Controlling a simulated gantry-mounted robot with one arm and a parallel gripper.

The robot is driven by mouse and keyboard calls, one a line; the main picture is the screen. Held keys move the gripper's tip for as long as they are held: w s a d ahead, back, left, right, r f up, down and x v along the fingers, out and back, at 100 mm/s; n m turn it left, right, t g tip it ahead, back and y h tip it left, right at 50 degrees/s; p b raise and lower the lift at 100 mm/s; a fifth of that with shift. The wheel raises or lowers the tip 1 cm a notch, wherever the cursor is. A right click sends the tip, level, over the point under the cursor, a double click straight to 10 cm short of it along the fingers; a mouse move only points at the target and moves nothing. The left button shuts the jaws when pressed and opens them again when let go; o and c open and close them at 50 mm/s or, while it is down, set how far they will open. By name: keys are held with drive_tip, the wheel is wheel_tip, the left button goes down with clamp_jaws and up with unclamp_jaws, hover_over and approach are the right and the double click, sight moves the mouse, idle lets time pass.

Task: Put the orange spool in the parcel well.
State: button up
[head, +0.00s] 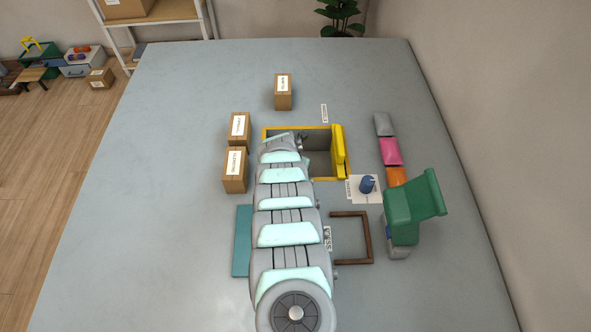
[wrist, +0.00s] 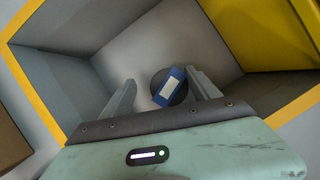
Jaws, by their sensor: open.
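The yellow-rimmed well (head: 322,180) is open in the table top, with its yellow lid (head: 339,150) raised at the right side. It also fills the wrist view (wrist: 20,22). My gripper (wrist: 160,77) is open, its fingers pointing down into the well. A blue item with a white label (wrist: 169,87) shows between the fingers, with a dark round shape (wrist: 157,80) behind it; contact with the fingers cannot be told. I see no clear orange spool. An orange block (head: 397,176) stands in a row at the right, partly hidden by a green object (head: 411,207).
A blue knob-like piece (head: 367,184) stands on a white card right of the well. Cardboard boxes (head: 235,170) stand left of and behind it. A brown frame (head: 369,240) and a teal slab (head: 242,240) lie nearer.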

drive_tip(key=f, duration=0.1)
drive_tip(key=s+f, duration=0.1)
drive_tip(key=f, duration=0.1)
drive_tip(key=shift+s, duration=0.25)
drive_tip(key=shift+w+r+p, duration=0.15)
drive_tip(key=shift+r+p, duration=0.45)
drive_tip(key=shift+p, duration=0.05)
drive_tip(key=shift+w+r+p, duration=0.3)
drive_tip(key=shift+r+p, duration=0.35)
drive_tip(key=shift+r, duration=0.25)
drive_tip(key=p+v, duration=0.5)
drive_tip(key=v, duration=0.7)
drive_tip(key=shift+w+r, duration=0.25)
drive_tip(key=shift+w, duration=0.1)
drive_tip(key=shift+a+p, duration=0.1)
drive_tip(key=shift+p, duration=0.2)
